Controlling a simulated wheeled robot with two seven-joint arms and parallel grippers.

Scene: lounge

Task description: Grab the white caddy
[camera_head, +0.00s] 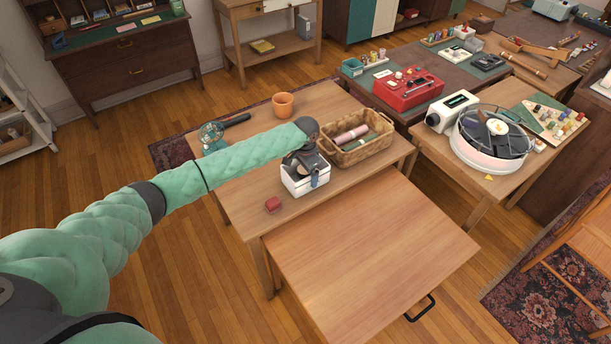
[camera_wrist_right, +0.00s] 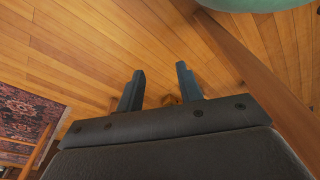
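The white caddy (camera_head: 304,187) stands on the wooden table in the head view, left of the wicker basket. My left arm reaches in from the left, and my left gripper (camera_head: 312,175) is right at the caddy, pointing down over its top. The gripper covers much of the caddy's opening and upper edge. I cannot tell whether its fingers are closed on the caddy or apart. My right gripper (camera_wrist_right: 161,82) shows in the right wrist view with its two fingers apart and nothing between them, above the wooden floor. It is out of the head view.
The wicker basket (camera_head: 365,151) with rolls stands close right of the caddy. A terracotta pot (camera_head: 283,105), a small teal fan (camera_head: 211,135) and a red block (camera_head: 273,205) are on the same table. A bare wooden surface (camera_head: 370,255) with a black handle lies in front.

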